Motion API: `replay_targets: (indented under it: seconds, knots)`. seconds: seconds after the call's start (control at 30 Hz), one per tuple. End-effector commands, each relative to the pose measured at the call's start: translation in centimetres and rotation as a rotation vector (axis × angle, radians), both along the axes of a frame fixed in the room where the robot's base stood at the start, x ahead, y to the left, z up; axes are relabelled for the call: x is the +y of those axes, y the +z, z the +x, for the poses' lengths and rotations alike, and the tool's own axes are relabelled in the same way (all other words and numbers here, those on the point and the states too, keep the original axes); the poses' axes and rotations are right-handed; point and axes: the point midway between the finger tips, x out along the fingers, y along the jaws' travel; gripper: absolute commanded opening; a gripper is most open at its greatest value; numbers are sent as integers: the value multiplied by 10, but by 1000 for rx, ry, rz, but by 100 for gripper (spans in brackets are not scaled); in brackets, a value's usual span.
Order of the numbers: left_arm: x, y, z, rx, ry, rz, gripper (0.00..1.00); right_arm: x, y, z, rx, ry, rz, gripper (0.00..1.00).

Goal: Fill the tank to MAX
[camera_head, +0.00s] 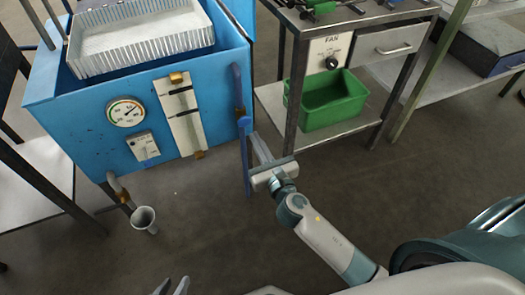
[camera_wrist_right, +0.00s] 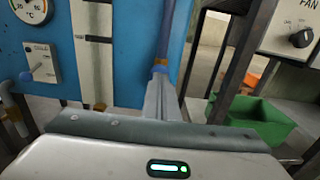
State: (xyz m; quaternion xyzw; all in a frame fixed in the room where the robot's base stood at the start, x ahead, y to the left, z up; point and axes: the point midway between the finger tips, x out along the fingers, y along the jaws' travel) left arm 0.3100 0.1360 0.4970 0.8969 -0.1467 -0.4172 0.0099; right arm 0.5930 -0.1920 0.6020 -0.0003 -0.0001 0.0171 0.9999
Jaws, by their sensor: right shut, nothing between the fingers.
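The blue tank (camera_head: 80,135) stands at the left, with a white ribbed basket in its open top. Its front bears a round dial (camera_head: 125,112), a small switch plate (camera_head: 143,146) and a pale upright level gauge (camera_head: 183,122) with brass ends. I cannot read a MAX mark or the level. A blue pipe with a blue valve (camera_head: 243,121) runs down the tank's right side; the valve also shows in the wrist view (camera_wrist_right: 160,69). My right gripper (camera_head: 258,142) is shut and empty, its fingertips close to the valve; contact is unclear. My left gripper (camera_head: 172,285) is open at the bottom edge, low and away from the tank.
A metal cart with a FAN knob (camera_head: 332,62) and a green bin (camera_head: 335,102) on its lower shelf stands right of the pipe. The floor between is clear.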

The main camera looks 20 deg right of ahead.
Motion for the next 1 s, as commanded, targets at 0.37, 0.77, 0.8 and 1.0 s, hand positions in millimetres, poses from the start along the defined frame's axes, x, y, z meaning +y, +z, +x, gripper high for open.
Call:
replay_targets:
  seconds: [0.37,0.77,0.8,1.0]
  knots:
    - [-5,1,4,-25,-1,-17,30,2,0,56,0,0,1,0]
    - [-8,2,2,-29,-5,-25,30,2,0,66,1,0,1,0]
    - [-8,2,2,-29,-5,-25,30,2,0,66,1,0,1,0]
    - [-6,4,2,-25,-4,-18,30,2,1,72,0,0,0,0]
